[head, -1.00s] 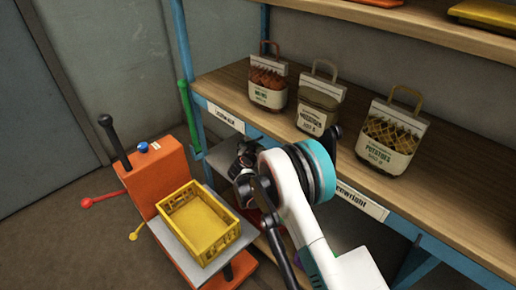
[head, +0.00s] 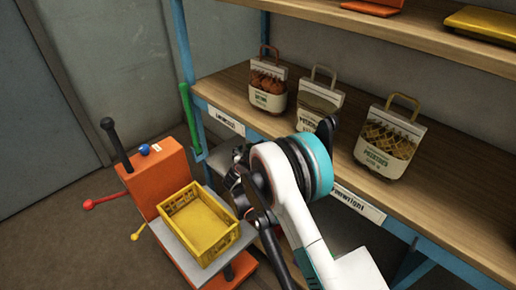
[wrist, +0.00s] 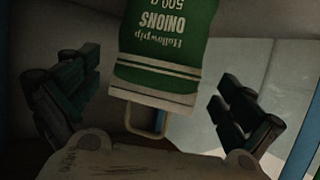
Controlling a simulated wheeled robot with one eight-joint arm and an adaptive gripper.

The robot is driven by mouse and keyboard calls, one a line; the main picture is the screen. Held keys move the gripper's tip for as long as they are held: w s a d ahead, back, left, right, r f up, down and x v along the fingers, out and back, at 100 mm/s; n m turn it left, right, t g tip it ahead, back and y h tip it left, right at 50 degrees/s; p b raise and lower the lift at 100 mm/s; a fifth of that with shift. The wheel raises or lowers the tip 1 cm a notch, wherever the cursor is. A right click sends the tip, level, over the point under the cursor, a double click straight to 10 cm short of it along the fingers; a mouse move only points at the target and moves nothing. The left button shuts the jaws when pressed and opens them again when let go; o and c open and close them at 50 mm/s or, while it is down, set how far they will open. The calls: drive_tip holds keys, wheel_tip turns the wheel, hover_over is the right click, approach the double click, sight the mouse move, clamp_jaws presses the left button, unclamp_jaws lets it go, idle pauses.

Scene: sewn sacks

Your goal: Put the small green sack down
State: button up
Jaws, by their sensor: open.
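The small green sack (wrist: 165,45) shows in the wrist view, with white lettering reading Hallowpip Onions 500 g upside down. It has a white hem and a pale loop handle (wrist: 146,122) that points toward the bottom of the picture. My gripper (wrist: 160,105) is open, with one dark finger on each side of the sack and a visible gap to both. The sack's far end is cut off by the picture's edge. In the head view my gripper (head: 240,190) is partly covered by my arm at the shelf front, and the green sack is hidden.
Three sacks with handles stand on the wooden shelf: a red-brown one (head: 268,88), a pale middle one (head: 315,104) and a potato sack (head: 388,140). A yellow crate (head: 233,240) sits on an orange cart (head: 165,180) at left. A blue post (head: 184,50) stands beside the shelf.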

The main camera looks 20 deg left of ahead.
drive_tip(key=p+v, duration=0.1)
drive_tip(key=v, duration=0.6)
drive_tip(key=shift+a+p, duration=0.1)
drive_tip(key=shift+p, duration=0.2)
